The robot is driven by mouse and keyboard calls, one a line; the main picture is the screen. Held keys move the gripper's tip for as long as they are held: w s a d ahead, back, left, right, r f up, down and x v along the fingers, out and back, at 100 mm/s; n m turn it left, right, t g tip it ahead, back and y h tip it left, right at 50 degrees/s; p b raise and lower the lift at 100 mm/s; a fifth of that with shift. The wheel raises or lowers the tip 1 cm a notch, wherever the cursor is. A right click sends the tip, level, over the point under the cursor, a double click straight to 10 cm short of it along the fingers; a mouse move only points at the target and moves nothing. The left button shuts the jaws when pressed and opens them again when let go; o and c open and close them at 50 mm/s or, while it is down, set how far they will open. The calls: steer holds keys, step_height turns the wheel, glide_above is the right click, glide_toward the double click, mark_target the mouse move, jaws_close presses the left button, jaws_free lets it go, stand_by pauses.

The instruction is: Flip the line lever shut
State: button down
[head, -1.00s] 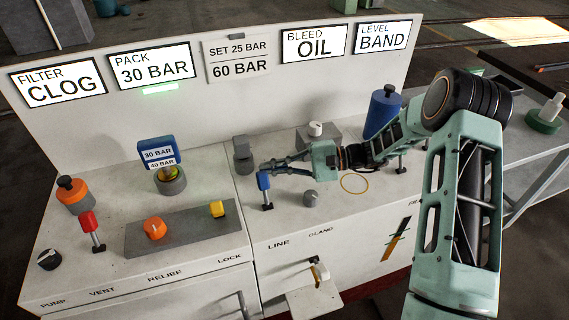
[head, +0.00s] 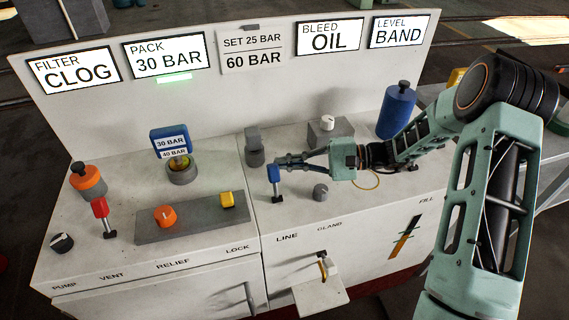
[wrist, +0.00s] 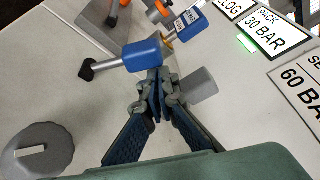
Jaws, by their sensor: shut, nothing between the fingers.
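The line lever (head: 274,174) has a blue handle on a short metal stem and stands about upright on the white bench top, above the LINE label. Its blue handle (wrist: 143,53) is large in the wrist view, with the stem running left to a dark base. My gripper (head: 280,163) is shut and empty, with its fingertips right beside the blue handle. In the wrist view my gripper's fingertips (wrist: 158,80) lie just below the handle; I cannot tell whether they touch it.
A grey knob (head: 320,192) sits right of the lever, and a grey block-like fitting (head: 254,147) stands behind it. A red-handled lever (head: 101,210) and an orange knob (head: 165,215) are to the left. A blue cylinder (head: 397,110) stands behind my arm.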

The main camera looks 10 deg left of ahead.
steer(key=shift+s, duration=0.15)
steer(key=s+n+b, duration=0.1)
steer(key=b, duration=0.1)
steer(key=d+n+y+b, duration=0.1)
steer(key=n+b, duration=0.1)
steer(key=shift+s+r, duration=0.35)
steer(key=shift+s, duration=0.05)
steer(key=n+b, duration=0.1)
steer(key=s+n+b, duration=0.1)
steer(key=s+d+n+y+b, duration=0.1)
steer(key=shift+s+d+r+b, duration=0.1)
steer(key=shift+s+r+b, duration=0.05)
steer(key=shift+r+b, duration=0.2)
steer(key=s+n+b, duration=0.1)
steer(key=s+n+y, duration=0.1)
steer(key=n, duration=0.1)
steer(key=shift+d+r+g+b, duration=0.1)
steer(key=shift+d+g+b, duration=0.2)
steer(key=shift+d+b, duration=0.1)
steer(key=shift+s+d, duration=0.2)
steer(key=shift+s, duration=0.3)
steer(key=d, duration=0.4)
steer(key=w+d+f, duration=0.1)
steer(key=d, duration=0.3)
steer(key=w+d, duration=0.1)
steer(key=d, duration=0.2)
steer(key=shift+d+f, duration=0.3)
steer(key=shift+d, duration=0.1)
